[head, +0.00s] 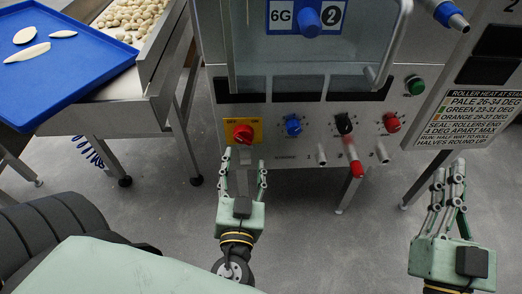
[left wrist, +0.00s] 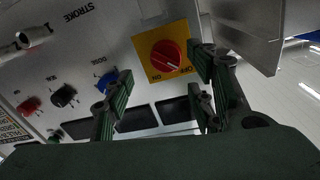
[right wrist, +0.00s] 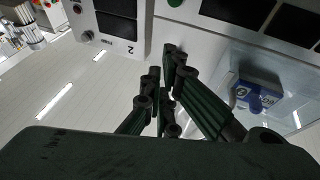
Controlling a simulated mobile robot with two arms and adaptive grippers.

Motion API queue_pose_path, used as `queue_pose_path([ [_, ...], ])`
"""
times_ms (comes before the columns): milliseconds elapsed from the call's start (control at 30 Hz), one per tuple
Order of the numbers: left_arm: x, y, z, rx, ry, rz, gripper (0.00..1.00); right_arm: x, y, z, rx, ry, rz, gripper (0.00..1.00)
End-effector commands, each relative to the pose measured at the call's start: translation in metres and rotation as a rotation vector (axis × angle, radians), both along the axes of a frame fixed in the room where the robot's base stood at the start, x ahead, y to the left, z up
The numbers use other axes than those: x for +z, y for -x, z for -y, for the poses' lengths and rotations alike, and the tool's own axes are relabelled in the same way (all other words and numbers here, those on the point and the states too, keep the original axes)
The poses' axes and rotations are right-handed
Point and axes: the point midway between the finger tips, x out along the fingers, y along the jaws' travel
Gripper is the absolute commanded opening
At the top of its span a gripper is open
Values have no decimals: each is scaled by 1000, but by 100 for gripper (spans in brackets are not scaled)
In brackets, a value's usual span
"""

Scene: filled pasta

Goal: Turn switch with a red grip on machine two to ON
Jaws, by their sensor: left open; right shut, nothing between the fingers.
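The red switch (head: 243,133) sits on a yellow plate (head: 229,126) at the left of the machine's front panel. In the left wrist view the round red grip (left wrist: 165,53) and its plate (left wrist: 143,47) show ON and OFF lettering. A pale mark on the grip points toward the lettering, seemingly nearer OFF. My left gripper (head: 246,168) is open and empty just below the switch in the head view, fingers toward the panel. I cannot tell whether it touches. My right gripper (head: 452,175) is shut and empty, right of the panel in front of the grey floor.
A clear guard (head: 310,55) stands above. A blue tray (head: 70,65) is at left.

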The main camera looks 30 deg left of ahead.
Motion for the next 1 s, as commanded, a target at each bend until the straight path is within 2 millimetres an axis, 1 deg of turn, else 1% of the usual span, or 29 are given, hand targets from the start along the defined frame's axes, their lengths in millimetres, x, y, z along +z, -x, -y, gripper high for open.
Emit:
queue_pose_path([
  [67,5,-2,-3,6,-1,15,51,1,1,0,0,1,-5,0],
  [167,8,-11,-8,8,-3,16,51,-6,-1,1,-3,14,-51,0],
  [400,8,-44,-25,6,-1,16,51,-42,-8,4,-13,63,-233,0],
  [600,6,-63,-35,4,-2,13,51,-66,-8,8,-21,92,-345,0],
  [733,5,-68,-37,4,-2,11,51,-73,-7,9,-22,99,-374,0],
  [967,4,-68,-38,4,-1,11,51,-75,-7,9,-22,100,-378,0],
  [1000,4,-68,-38,4,-1,11,50,-75,-7,9,-22,100,-378,0],
])
